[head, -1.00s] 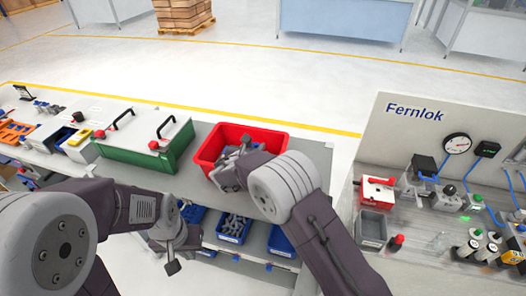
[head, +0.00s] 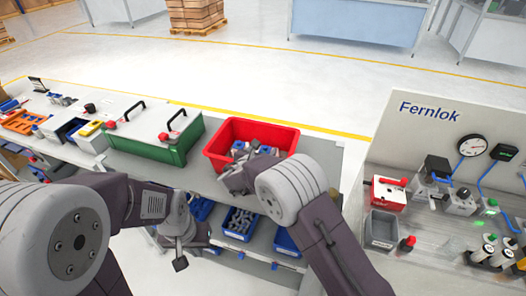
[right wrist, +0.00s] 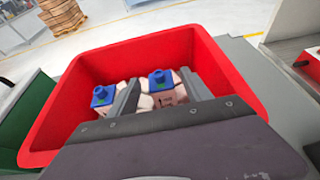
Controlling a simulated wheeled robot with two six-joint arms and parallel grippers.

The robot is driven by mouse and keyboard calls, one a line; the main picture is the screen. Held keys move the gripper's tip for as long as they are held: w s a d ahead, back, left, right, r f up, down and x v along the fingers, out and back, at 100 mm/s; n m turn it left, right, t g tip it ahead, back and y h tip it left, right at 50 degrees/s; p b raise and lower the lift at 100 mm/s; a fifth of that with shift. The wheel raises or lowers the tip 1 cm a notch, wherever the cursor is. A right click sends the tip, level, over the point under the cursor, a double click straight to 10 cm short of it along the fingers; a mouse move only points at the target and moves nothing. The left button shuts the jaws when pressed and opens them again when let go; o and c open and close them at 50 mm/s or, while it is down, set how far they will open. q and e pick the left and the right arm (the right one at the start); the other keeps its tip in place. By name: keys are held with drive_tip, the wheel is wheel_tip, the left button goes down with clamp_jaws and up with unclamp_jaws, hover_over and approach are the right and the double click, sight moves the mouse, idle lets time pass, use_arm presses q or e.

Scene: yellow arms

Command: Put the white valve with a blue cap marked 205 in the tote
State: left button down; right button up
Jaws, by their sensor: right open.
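The red tote (head: 222,134) stands on the grey bench; its rim (right wrist: 240,85) fills much of the right wrist view. Inside it are a white valve with a blue cap (right wrist: 168,93) and, to its left, another blue-capped white valve (right wrist: 101,101). No 205 marking is readable on either. My right gripper (head: 240,165) is over the tote's near side. In the right wrist view its jaws (right wrist: 161,88) are open, with the right-hand valve showing between the fingers. My left gripper (head: 180,248) hangs low in front of the bench; its jaws are too unclear to judge.
A green box with a white lid (head: 155,140) stands left of the tote. Blue bins (head: 240,223) sit on a shelf below. A Fernlok panel bench (head: 428,118) with a red box and grey bin (head: 381,230) stands right. Some bench top is free right of the tote.

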drive_tip(key=b+v, duration=0.1)
drive_tip(key=v, duration=1.1)
drive_tip(key=shift+b, duration=0.3)
drive_tip(key=shift+w+d, duration=0.1)
